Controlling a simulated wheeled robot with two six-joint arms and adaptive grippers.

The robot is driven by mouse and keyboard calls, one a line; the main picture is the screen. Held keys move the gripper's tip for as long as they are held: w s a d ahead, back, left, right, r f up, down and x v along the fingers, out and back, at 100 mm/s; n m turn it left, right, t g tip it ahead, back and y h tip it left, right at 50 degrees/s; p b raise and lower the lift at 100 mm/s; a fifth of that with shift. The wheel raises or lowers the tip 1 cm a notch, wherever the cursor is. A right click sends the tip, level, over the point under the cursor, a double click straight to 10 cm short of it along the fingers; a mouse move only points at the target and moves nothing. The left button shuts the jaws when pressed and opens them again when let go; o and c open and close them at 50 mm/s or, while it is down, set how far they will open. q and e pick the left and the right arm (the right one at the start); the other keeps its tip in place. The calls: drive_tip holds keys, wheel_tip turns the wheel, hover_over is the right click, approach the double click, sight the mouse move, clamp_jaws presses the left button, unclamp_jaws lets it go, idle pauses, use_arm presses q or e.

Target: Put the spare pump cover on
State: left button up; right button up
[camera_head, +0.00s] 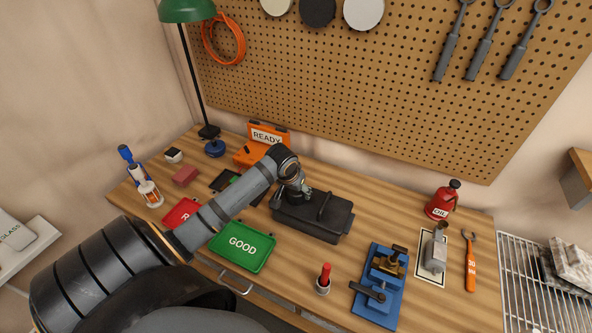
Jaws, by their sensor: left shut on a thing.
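My left gripper (299,190) reaches in from the left, low over the left end of a black box (335,222) with a curved handle on top. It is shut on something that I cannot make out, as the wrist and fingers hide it. I cannot tell if the gripper touches the box. A blue vise-like fixture (372,304) with a brass part (391,262) stands at the front right. A grey metal part (436,252) rests on a white outlined mat (428,279) beside it. I cannot tell which thing is the spare pump cover. My right gripper is out of view.
A green GOOD tray (242,246) and a partly hidden red tray (180,214) lie left of the box. A red-topped stick (324,277), red oil can (443,200) and orange-handled wrench (470,264) stand or lie nearby. An orange READY bin (251,154) is behind. Bare wood shows right of the box.

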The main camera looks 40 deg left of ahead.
use_arm(q)
drive_tip(key=o, duration=1.7)
drive_tip(key=shift+c, duration=0.2)
drive_tip(key=shift+s, duration=0.1)
drive_tip(key=v, duration=1.2)
